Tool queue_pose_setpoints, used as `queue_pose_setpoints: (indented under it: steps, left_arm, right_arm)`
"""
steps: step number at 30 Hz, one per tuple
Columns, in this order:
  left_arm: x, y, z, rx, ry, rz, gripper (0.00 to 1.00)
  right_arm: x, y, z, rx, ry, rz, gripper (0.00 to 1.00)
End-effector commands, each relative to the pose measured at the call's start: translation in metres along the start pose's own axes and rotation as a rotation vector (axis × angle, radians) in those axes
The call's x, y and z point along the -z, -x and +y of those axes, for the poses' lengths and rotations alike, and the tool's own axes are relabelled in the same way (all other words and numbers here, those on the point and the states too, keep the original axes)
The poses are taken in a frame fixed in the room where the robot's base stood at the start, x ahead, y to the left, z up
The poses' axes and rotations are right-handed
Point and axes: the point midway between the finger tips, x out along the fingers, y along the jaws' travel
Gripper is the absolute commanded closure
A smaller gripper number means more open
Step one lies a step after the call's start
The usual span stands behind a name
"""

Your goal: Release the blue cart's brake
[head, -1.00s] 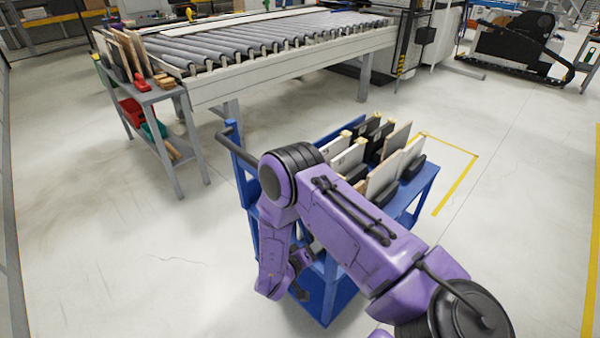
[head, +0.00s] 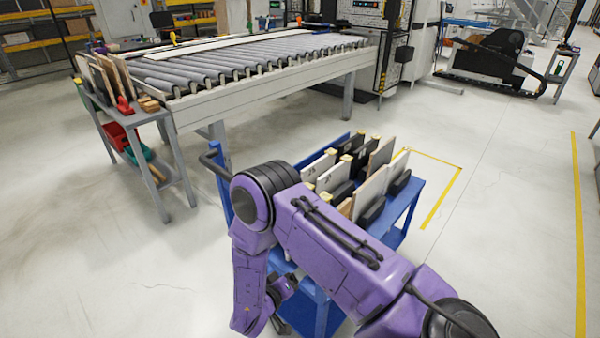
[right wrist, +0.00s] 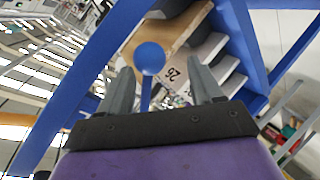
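The blue cart (head: 412,208) stands in the middle of the head view, carrying several upright panels. My right arm crosses in front of it and hides part of its near side and lower shelf. In the right wrist view, a blue ball-topped lever (right wrist: 149,60) stands between the two grey fingers of my right gripper (right wrist: 158,72). The fingers are apart, with visible gaps on both sides of the lever's thin stem. Blue cart posts (right wrist: 240,45) run along both sides of that view. In the head view the right fingertips are hard to make out. My left gripper is not in view.
A roller conveyor (head: 240,85) stands behind the cart. A grey side table (head: 135,112) with boards and coloured bins is at the left. A yellow floor line (head: 440,200) lies right of the cart. The floor left and right is clear.

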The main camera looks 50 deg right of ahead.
Motion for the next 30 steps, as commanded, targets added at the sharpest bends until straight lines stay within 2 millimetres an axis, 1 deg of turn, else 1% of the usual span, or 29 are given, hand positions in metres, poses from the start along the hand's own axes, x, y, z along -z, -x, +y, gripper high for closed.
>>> queue_pose_setpoints:
  steps: [1, 3, 6, 9, 13, 26, 28, 30]
  left_arm:
    - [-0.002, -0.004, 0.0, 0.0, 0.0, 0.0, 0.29]
    - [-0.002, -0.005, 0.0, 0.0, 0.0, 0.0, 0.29]
    - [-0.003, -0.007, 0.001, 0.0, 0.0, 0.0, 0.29]
    - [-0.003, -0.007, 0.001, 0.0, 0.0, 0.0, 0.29]
    - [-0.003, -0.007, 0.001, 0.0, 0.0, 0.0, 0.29]
    - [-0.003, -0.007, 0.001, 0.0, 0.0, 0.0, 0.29]
    - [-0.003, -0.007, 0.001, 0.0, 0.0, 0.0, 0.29]
    - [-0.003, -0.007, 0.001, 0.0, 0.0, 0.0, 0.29]
  right_arm:
    - [0.0, 0.013, -0.002, 0.003, 0.001, 0.004, 0.36]
    - [0.0, 0.029, -0.002, 0.001, -0.001, 0.002, 0.36]
    - [-0.001, 0.047, -0.001, 0.0, 0.0, 0.001, 0.36]
    - [0.0, 0.058, 0.0, 0.0, -0.001, 0.001, 0.36]
    - [-0.001, 0.062, 0.0, -0.002, -0.001, -0.001, 0.36]
    - [-0.001, 0.061, 0.0, -0.002, -0.001, -0.001, 0.36]
    - [-0.001, 0.061, 0.0, -0.001, -0.024, -0.001, 0.36]
    - [0.001, 0.061, -0.004, 0.023, -0.112, 0.006, 0.36]
